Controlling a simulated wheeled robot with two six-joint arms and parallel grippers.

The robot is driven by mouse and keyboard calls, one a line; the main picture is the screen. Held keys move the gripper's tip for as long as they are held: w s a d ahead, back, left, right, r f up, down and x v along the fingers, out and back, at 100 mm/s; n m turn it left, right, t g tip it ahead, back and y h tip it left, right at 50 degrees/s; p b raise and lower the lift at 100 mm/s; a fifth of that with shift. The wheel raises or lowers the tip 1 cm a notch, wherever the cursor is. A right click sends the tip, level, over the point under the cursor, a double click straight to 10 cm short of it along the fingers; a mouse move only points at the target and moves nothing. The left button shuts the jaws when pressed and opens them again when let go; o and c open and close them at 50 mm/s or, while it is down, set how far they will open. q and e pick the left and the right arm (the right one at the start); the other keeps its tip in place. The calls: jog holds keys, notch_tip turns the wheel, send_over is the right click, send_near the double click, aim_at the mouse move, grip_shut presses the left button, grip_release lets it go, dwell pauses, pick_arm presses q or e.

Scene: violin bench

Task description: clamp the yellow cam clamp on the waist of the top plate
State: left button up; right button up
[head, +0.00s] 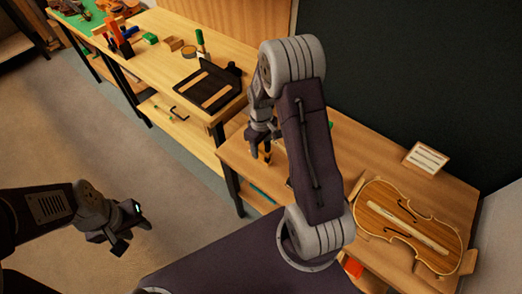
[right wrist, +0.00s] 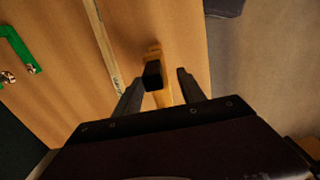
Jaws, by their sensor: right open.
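The yellow cam clamp (right wrist: 158,88) stands out between the two fingers of my right gripper (right wrist: 158,92) in the right wrist view, with its dark end toward the camera. The fingers are apart, with a visible gap on each side of the clamp. In the head view my right gripper (head: 261,153) is low over the near bench, left of the upper arm. The top plate (head: 378,208), a violin shape with f-holes and a pale bar, lies on the bench at the right. My left gripper (head: 128,226) hangs over the floor, away from the benches; its finger gap is unclear.
A green clamp (right wrist: 18,48) and a long pale strip (right wrist: 103,48) lie on the bench in the right wrist view. A small card (head: 427,158) stands behind the top plate. A dark tray (head: 206,88) sits on the far bench. My arm hides part of the near bench.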

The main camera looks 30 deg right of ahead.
aim_at(262, 146)
jog(key=shift+r, duration=0.1)
grip_shut()
jog(key=shift+r, duration=0.3)
jog(key=r, duration=0.4)
jog(key=shift+s+d, duration=0.15)
jog(key=shift+s, duration=0.05)
jog(key=s+d+r, duration=0.5)
jog(key=s+r, duration=0.1)
jog(key=s, duration=0.4)
jog(key=shift+r, duration=0.2)
